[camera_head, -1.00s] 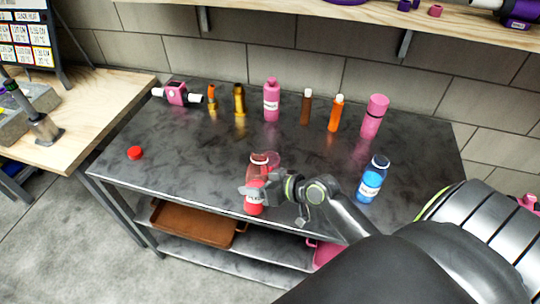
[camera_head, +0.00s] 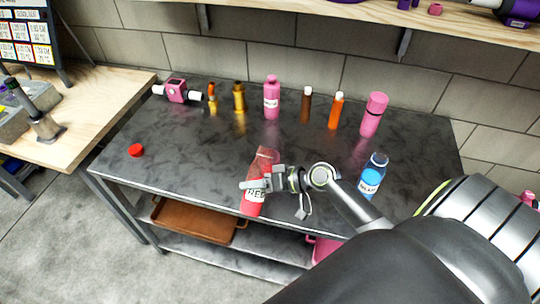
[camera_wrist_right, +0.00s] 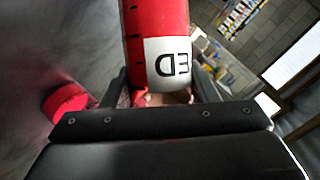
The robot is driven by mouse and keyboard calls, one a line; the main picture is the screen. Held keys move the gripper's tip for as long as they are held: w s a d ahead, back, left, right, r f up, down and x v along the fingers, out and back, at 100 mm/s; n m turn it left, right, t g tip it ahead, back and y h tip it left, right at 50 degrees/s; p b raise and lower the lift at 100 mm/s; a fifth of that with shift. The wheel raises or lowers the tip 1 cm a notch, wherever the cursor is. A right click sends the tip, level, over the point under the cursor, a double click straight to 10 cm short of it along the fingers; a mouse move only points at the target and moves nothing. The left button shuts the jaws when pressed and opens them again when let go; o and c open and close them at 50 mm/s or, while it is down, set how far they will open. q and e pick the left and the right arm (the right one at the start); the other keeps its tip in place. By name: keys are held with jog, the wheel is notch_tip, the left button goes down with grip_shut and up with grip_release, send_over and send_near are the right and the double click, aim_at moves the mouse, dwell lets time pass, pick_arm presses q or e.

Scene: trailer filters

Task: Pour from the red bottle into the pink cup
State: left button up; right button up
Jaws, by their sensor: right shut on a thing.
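The red bottle (camera_head: 253,206) has a white label reading RED. It is tilted, with its neck leaning up and to the right, near the table's front edge. My right gripper (camera_head: 256,185) is shut around its middle. In the right wrist view the bottle (camera_wrist_right: 157,28) stands between the fingers. A red round cap (camera_head: 136,150) lies on the table at the left. My left gripper is not in view.
The dark table (camera_head: 190,150) is clear in its middle. A blue bottle (camera_head: 371,178) stands to the right, close to my right arm. A pink bottle (camera_head: 271,100), a pink tumbler (camera_head: 374,114) and several small bottles line the back. A brown tray (camera_head: 195,222) sits on the shelf below.

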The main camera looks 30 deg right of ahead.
jog(key=shift+s+a+f+m+y, duration=0.1)
jog(key=shift+a+f+m+y, duration=0.1)
jog(key=shift+m+y, duration=0.1)
jog(key=shift+a, duration=0.1)
dwell(0.6)
jog(key=shift+s+a+r+m+g+y+p, duration=0.2)
jog(key=shift+r+m+g+y+p, duration=0.25)
jog(key=shift+m, duration=0.25)
dwell(1.8)
jog(key=shift+s+a+r+m+y+p, duration=0.1)
jog(key=shift+r+m+y+p, duration=0.55)
jog(key=shift+p, duration=0.2)
dwell(1.6)
jog(key=shift+d+r+m, duration=0.2)
jog(key=shift+r+m, duration=0.15)
jog(key=shift+r, duration=0.3)
dwell(1.4)
